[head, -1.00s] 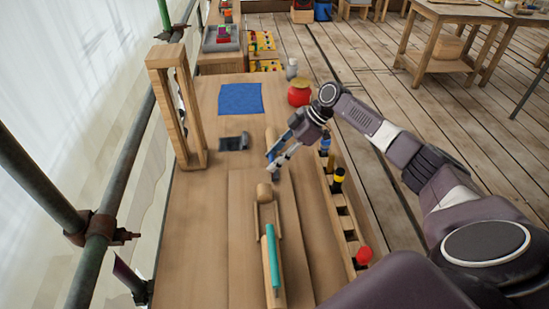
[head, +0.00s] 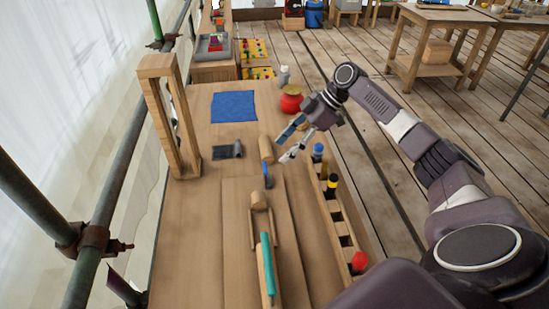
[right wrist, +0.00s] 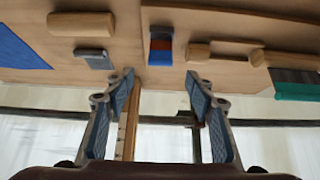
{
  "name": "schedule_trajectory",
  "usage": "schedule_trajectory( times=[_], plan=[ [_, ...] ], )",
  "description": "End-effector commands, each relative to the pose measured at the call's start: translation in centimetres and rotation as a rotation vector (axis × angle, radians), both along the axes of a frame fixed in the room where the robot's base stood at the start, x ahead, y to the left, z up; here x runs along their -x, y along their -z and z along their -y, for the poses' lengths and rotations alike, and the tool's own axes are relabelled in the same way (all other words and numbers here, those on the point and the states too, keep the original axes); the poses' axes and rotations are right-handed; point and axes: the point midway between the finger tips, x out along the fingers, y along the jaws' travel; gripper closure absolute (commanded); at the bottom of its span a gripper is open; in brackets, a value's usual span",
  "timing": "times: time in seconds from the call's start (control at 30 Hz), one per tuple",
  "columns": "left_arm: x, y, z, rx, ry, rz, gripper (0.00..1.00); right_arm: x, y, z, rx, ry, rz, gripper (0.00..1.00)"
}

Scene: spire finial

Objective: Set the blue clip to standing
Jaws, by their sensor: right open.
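The blue clip (head: 267,174) is on the wooden bench in the head view, between a wooden cylinder and a wooden block with a rounded peg. In the right wrist view the clip (right wrist: 160,50) shows a blue end and a reddish part, centred ahead of the fingers. I cannot tell for sure whether it stands or lies. My right gripper (head: 281,150) is open and empty, above the bench and to the upper right of the clip. Its two spread fingers also show in the right wrist view (right wrist: 160,80), apart from the clip. My left gripper is not in view.
A wooden cylinder (head: 265,149), a dark grey piece (head: 228,151) and a blue cloth (head: 233,106) lie nearby. A green bar (head: 267,262) lies in front. A slotted rack (head: 338,225) lines the right edge. A wooden frame (head: 187,130) stands left.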

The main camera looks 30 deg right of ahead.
Motion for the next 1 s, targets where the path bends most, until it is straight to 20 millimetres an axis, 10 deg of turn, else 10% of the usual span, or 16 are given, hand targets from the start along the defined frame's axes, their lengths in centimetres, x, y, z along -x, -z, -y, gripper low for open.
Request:
schedule_trajectory(
  times=[1.0],
  plan=[
    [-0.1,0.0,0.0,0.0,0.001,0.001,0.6,0.9,-2.7,1.8,-0.001,0.0,0.0,0.5]
  ],
)
